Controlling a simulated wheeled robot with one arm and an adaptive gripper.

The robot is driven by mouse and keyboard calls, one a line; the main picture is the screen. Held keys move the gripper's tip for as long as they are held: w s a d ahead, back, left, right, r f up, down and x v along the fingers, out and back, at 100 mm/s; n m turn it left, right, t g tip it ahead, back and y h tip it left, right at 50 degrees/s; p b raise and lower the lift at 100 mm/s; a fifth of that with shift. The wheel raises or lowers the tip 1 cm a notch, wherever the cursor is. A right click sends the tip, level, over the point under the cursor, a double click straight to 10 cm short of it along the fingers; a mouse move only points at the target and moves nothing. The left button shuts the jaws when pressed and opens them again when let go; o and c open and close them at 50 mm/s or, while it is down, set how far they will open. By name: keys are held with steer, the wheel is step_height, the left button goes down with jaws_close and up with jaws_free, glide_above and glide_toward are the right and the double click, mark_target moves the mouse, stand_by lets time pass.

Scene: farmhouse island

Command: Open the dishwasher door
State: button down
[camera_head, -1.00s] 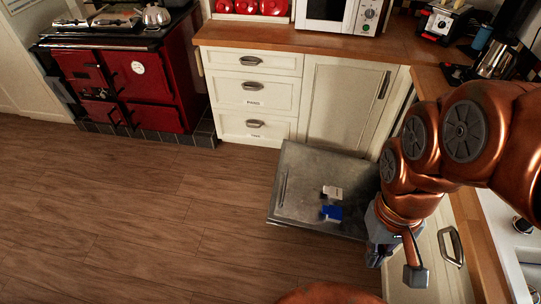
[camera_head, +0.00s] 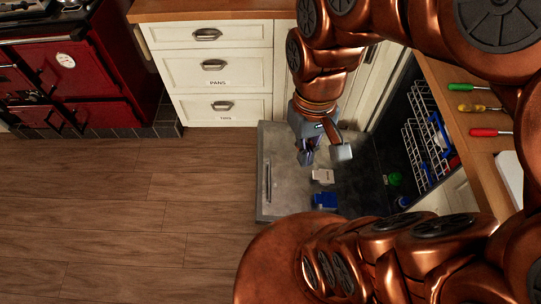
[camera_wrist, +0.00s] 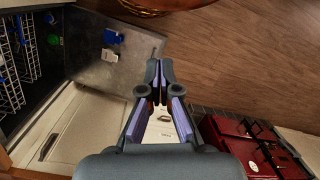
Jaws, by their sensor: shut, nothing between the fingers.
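The dishwasher door (camera_head: 285,185) is folded down and lies about flat, low above the floor, in the head view. A handle bar (camera_head: 268,182) runs along its left edge. The dishwasher's dark inside with a white rack (camera_head: 425,145) shows to the right of the door. My gripper (camera_head: 306,160) is above the far part of the door, apart from its handle. In the wrist view the door (camera_wrist: 115,70) is at the upper left. My gripper's fingers (camera_wrist: 158,65) are closed together there, with nothing between them.
White drawers (camera_head: 220,70) stand behind the door. A red range cooker (camera_head: 70,70) is at the left. Screwdrivers (camera_head: 480,108) lie on the wooden counter at the right. Open wooden floor (camera_head: 130,220) is free to the left.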

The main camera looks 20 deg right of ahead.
steer(key=w+a+f+y+b, duration=0.2)
steer(key=w+f+b, duration=1.3)
steer(key=w+f, duration=0.15)
steer(key=m+t+y+b, duration=0.2)
steer(key=m+t+b, duration=0.15)
steer(key=b, duration=2.25)
glide_above(270, 159)
steer(key=s+d, duration=0.2)
steer(key=d, duration=0.4)
step_height(270, 159, down, 43)
steer(key=shift+m+g, duration=0.25)
steer(key=shift+g, duration=0.1)
steer(key=b+x, duration=0.5)
steer(key=x, duration=0.8)
steer(key=shift+d+f, duration=0.1)
steer(key=shift+f, duration=0.2)
steer(key=shift+f+h, duration=0.15)
steer(key=shift+h, duration=0.15)
